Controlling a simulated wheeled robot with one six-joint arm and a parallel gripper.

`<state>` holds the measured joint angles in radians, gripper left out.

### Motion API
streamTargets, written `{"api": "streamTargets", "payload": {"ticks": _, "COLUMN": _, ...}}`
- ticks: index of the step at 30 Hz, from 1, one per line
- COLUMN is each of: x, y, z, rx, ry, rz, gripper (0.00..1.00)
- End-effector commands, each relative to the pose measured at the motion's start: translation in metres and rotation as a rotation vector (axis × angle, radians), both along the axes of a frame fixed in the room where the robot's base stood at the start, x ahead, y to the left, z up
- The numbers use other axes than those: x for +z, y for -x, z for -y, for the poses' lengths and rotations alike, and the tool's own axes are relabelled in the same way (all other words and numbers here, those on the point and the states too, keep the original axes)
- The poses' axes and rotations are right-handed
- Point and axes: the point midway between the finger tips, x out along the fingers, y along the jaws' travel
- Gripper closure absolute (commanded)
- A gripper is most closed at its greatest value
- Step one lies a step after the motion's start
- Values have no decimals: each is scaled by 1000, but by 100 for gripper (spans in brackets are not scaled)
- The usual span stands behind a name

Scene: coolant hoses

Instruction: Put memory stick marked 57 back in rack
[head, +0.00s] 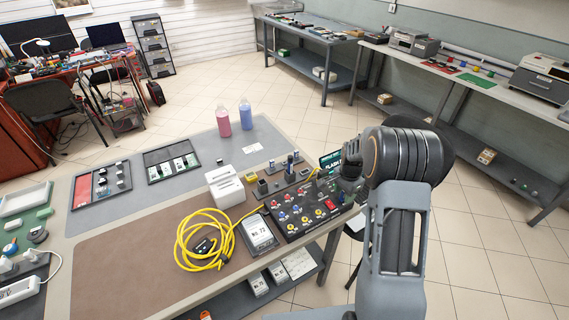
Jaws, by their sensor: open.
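My arm reaches in from the lower right. My gripper (347,188) is over the right end of the table, at the right edge of a black control panel (290,222) with coloured knobs. Its jaws are open, but the fingertips are small and partly hidden by the wrist. I see nothing held. A black tray (150,158) with several small pale-labelled pieces lies toward the back of the table. A red and black tray (83,190) with small dark pieces lies to its left. I cannot tell which piece is the memory stick marked 57, nor which holder is its rack; such small markings are unreadable.
A coiled yellow cable (183,236) lies left of a device (259,232) with a pale display. A white slotted box (225,187), a green-screened device (329,160), and pink (223,122) and blue (246,115) bottles stand nearby. The brown mat (130,260) is mostly clear.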

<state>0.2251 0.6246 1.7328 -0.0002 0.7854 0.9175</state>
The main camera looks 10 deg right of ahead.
Motion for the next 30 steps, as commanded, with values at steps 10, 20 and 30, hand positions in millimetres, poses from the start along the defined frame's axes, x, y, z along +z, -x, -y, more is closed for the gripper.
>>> {"api": "streamTargets", "payload": {"ticks": 10, "x": 0, "y": 0, "z": 0, "rx": 0, "ry": 0, "rz": 0, "gripper": 55}}
{"api": "streamTargets", "payload": {"ticks": 20, "x": 0, "y": 0, "z": 0, "rx": 0, "ry": 0, "rz": 0, "gripper": 87}}
{"api": "streamTargets", "payload": {"ticks": 30, "x": 0, "y": 0, "z": 0, "rx": 0, "ry": 0, "rz": 0, "gripper": 100}}
